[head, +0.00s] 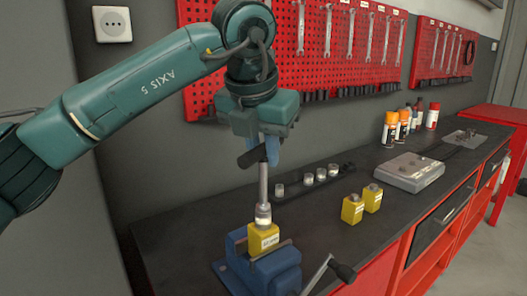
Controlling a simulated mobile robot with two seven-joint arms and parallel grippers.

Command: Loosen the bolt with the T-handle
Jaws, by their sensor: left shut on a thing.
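My left gripper (264,148) hangs over the bench, pointing down, and is shut on the black grip of the T-handle (263,187). The T-handle stands about upright, its metal shaft running down to a socket at the top of a yellow block (264,240). The bolt itself is hidden under the socket, so I cannot tell how it sits. The yellow block is held in the jaws of a blue vise (259,276) near the bench's front edge. My right gripper is not in view.
Two more yellow blocks (352,210) stand right of the vise on the dark bench (330,240). A dark tray (327,182) with several sockets lies behind. A grey box (408,172) and spray cans (390,128) stand farther right. The vise's crank handle (326,267) sticks out in front.

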